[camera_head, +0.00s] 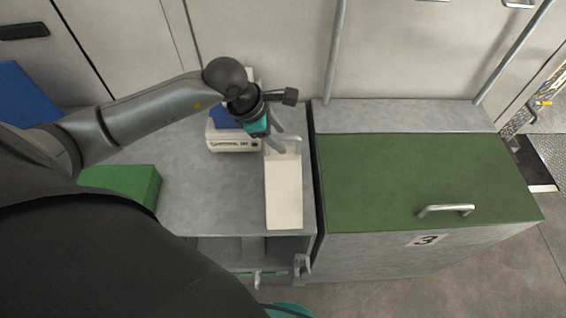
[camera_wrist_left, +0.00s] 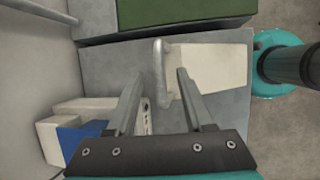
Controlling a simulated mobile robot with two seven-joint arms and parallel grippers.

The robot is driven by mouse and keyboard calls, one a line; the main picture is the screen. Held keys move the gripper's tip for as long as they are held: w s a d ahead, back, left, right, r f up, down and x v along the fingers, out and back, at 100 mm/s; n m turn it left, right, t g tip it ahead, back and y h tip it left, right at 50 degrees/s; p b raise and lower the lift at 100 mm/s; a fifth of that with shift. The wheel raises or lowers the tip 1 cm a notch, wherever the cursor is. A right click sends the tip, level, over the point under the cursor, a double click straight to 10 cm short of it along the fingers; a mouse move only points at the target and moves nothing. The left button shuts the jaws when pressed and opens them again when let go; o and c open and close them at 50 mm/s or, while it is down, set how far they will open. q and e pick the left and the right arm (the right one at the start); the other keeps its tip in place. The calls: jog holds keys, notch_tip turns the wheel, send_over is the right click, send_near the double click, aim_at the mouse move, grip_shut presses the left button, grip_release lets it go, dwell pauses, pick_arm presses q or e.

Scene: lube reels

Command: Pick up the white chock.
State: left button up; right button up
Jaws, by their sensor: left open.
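The white chock (camera_head: 284,190) is a cream-white wedge-like block lying on the grey metal worktop, with a pale bar handle at its far end. It also shows in the left wrist view (camera_wrist_left: 218,72), its handle (camera_wrist_left: 160,72) toward the left. My left gripper (camera_head: 280,138) is at the handle end of the chock, fingers pointing down. In the left wrist view its open fingers (camera_wrist_left: 159,80) appear on either side of the handle. I cannot tell whether they touch it. My right gripper is not in view.
A white-and-blue box (camera_head: 233,144) stands left of the chock, behind my gripper. A green box (camera_head: 122,183) sits at the worktop's left. A green-topped cabinet (camera_head: 420,180) marked 3, with a metal handle, adjoins on the right. Bare worktop (camera_head: 205,190) lies left of the chock.

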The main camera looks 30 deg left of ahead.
pick_arm(q)
jog(key=shift+w+d+f, duration=0.1)
jog(key=shift+w+f, duration=0.05)
jog(key=shift+f, duration=0.35)
grip_shut()
dwell(1.0)
jog(key=shift+r, duration=0.1)
